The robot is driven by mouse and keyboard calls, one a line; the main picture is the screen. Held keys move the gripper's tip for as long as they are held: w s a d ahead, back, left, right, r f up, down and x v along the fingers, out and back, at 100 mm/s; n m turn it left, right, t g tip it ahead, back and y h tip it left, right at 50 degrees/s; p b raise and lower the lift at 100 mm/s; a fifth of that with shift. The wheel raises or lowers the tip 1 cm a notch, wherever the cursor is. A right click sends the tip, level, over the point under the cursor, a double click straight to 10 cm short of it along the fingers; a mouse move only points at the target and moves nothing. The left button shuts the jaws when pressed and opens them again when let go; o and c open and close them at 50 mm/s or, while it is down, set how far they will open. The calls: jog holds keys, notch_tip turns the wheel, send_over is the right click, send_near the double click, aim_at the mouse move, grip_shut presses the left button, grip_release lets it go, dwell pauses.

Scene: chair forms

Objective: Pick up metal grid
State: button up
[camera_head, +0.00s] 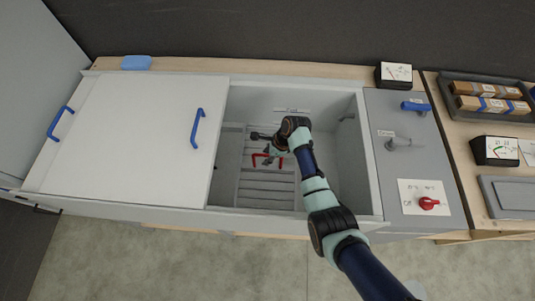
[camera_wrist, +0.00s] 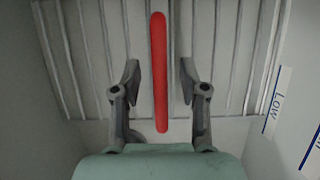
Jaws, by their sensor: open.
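The metal grid (camera_head: 264,189) is a grey slatted panel inside the open basin, with a red handle (camera_head: 262,160) on it. In the wrist view the grid's slats (camera_wrist: 95,60) run up and down the picture, and the red handle (camera_wrist: 159,75) stands as a long bar in the middle. My gripper (camera_head: 272,148) reaches down into the basin over the grid. In the wrist view my gripper (camera_wrist: 160,85) is open, with one finger on each side of the handle's lower part and gaps on both sides. I cannot tell the exact height between fingertips and handle.
The basin (camera_head: 345,160) has grey walls around my gripper; a "LOW" label (camera_wrist: 277,100) is on its wall. A white lid with blue handles (camera_head: 120,140) covers the left part. A grey control panel with a red knob (camera_head: 428,203) is to the right.

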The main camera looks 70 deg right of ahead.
jog(key=shift+f, duration=0.2)
dwell(0.3)
grip_shut()
dwell(0.3)
